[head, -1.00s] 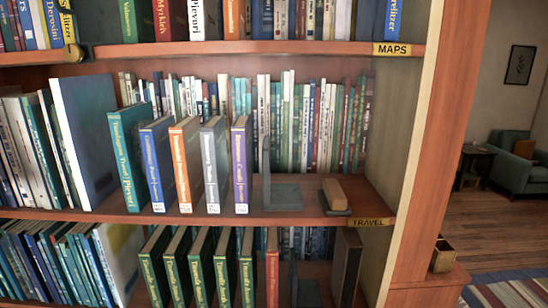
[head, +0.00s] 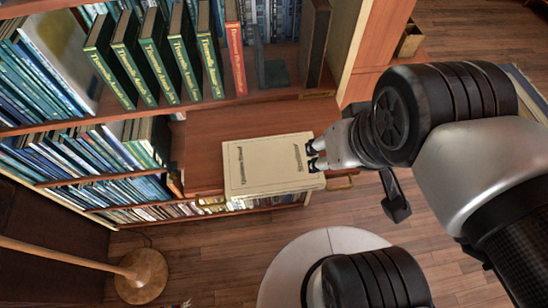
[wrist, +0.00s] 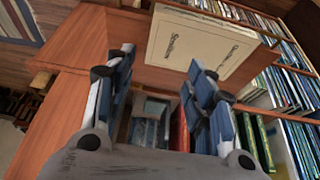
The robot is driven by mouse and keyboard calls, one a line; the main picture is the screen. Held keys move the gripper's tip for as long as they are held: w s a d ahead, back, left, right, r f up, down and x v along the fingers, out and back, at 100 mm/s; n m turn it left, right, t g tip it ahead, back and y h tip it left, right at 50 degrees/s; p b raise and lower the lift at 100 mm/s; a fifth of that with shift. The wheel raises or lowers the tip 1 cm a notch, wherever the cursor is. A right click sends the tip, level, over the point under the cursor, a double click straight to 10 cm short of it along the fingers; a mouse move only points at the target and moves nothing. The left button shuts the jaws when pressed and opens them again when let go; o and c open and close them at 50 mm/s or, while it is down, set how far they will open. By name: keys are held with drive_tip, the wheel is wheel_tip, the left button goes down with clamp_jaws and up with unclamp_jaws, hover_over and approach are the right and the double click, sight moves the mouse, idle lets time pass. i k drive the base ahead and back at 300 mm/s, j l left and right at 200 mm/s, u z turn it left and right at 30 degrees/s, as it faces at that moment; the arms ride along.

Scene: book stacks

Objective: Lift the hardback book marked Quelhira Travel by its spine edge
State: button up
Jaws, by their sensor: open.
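A cream hardback book (head: 268,165) lies flat on a bare wooden ledge. Dark lettering runs on its cover, too small to read surely; the left line looks like it ends in "Travel". My gripper (head: 316,156) is at the book's right edge, its fingers pointing left at it. In the wrist view the book (wrist: 205,42) is beyond the fingertips, and my gripper (wrist: 160,60) is open with nothing between its fingers. I cannot tell whether a fingertip touches the book, or which edge is the spine.
The wooden ledge (head: 205,150) has free room left of and behind the book. Green books (head: 150,55) and a red book (head: 236,55) stand on the shelf above. More books fill shelves at left.

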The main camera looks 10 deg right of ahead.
sight(266, 167)
drive_tip(key=u, duration=0.45)
drive_tip(key=k+l+u, duration=0.15)
drive_tip(key=u, duration=0.3)
drive_tip(key=k+l+u, duration=0.1)
drive_tip(key=u, duration=0.35)
drive_tip(key=k+u, duration=0.2)
drive_tip(key=u, duration=0.25)
drive_tip(key=k+u, duration=0.2)
drive_tip(key=u, duration=0.25)
drive_tip(key=k, duration=0.2)
